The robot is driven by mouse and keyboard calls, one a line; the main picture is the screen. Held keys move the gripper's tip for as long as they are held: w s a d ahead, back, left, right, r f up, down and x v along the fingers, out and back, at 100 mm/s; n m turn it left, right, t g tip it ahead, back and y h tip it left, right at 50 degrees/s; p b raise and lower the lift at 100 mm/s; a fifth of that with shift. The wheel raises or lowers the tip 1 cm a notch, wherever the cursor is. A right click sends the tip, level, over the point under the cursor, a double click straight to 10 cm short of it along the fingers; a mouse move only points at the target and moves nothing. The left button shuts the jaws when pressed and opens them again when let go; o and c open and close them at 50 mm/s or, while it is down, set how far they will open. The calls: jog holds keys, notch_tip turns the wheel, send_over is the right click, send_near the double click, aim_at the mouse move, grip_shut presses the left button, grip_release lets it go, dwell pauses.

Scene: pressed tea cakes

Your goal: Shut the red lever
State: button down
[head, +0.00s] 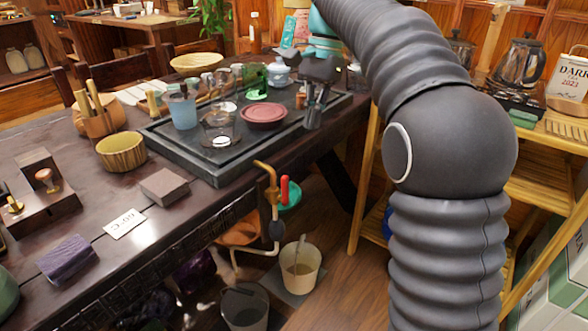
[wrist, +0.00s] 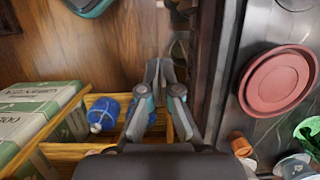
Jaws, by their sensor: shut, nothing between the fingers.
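The red lever (head: 284,189) stands roughly upright beside the copper pipe (head: 268,178) at the table's front edge, in the head view. A green-teal basin (head: 291,196) shows behind it. I cannot make out the lever in the wrist view. My gripper (head: 313,122) is up by the right end of the tea tray, above and to the right of the lever in the head view, and apart from it. In the wrist view my gripper (wrist: 160,68) has its fingers together with nothing between them.
The dark tea tray (head: 180,160) holds cups, a glass pot and a red round dish (head: 263,113). A white pipe runs below the copper one, near a cream bucket (head: 300,266) and a dark bucket (head: 245,306). A wooden shelf (head: 362,200) stands right.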

aim_at(285, 191)
jog(key=s+a+f+b, duration=0.2)
jog(key=s+a+f, duration=0.2)
jog(key=f, duration=0.5)
jog(key=shift+s+f+b, duration=0.25)
jog(key=shift+s+b, duration=0.05)
jog(key=shift+s, duration=0.25)
